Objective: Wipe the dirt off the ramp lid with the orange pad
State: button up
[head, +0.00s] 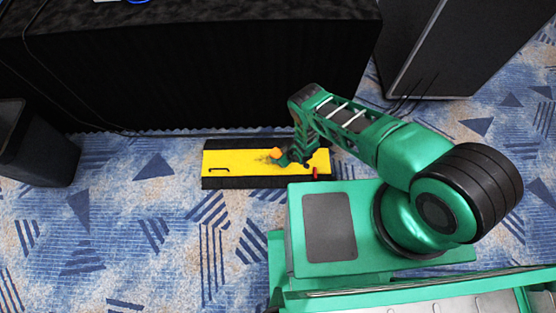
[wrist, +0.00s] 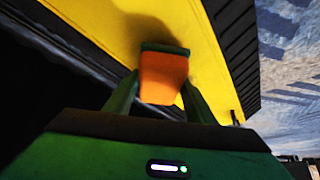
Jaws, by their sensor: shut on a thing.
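The ramp's yellow lid (head: 232,158) lies on the carpet between black edge strips. It also fills the upper part of the wrist view (wrist: 205,60). My gripper (head: 284,158) is over the lid, right of its middle, pointing down and left. In the wrist view my gripper (wrist: 158,98) is shut on the orange pad (wrist: 163,80), held between its two green fingers. The pad (head: 277,151) looks close to the lid; I cannot tell if it touches. A faint brownish smudge (head: 262,159) shows just left of the pad. A dark patch beside the pad in the wrist view may be dirt or shadow.
A black handle (head: 218,170) is at the lid's left and a small red part (head: 314,172) at its right. A black-draped table (head: 200,70) stands behind the ramp. A black bin (head: 35,145) is far left.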

jog(key=shift+w, duration=0.25)
jog(key=shift+s+a+f, duration=0.1)
jog(key=shift+s+f, duration=0.05)
jog(key=shift+s, duration=1.65)
jog(key=shift+r, duration=3)
jog(key=shift+r, duration=0.15)
jog(key=shift+r, duration=1.35)
